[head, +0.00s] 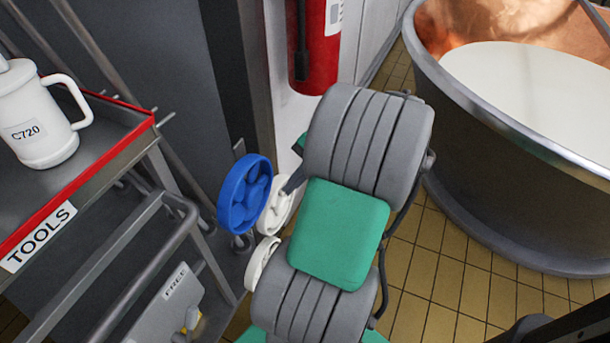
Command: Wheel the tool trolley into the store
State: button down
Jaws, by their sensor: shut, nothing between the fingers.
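The tool trolley (122,150) stands at the left of the head view, cut off by the picture's edge. Its grey top tray has a red rim and a TOOLS label. A white jug marked C720 (42,118) stands upright on the tray. A grey tubular bar (155,262) runs along the trolley's near right side. Below it is a grey plate marked FREE (172,305). My grey and green arm crosses the middle of the view, right of the trolley and apart from it. My gripper does not show; the arm may hide it. I cannot pick out the store.
A blue handwheel (245,193) and white handwheels (262,262) sit between trolley and arm. A red fire extinguisher (317,45) hangs behind the arm. A large copper-lined vat (500,175) of white liquid fills the right. Tan tiled floor (440,290) shows between arm and vat.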

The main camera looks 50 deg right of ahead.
jog(key=w, duration=0.1)
jog(key=w+a, duration=0.1)
jog(key=w, duration=0.2)
jog(key=shift+a+f, duration=0.35)
jog(key=shift+f, duration=0.05)
jog(key=shift+w, duration=0.2)
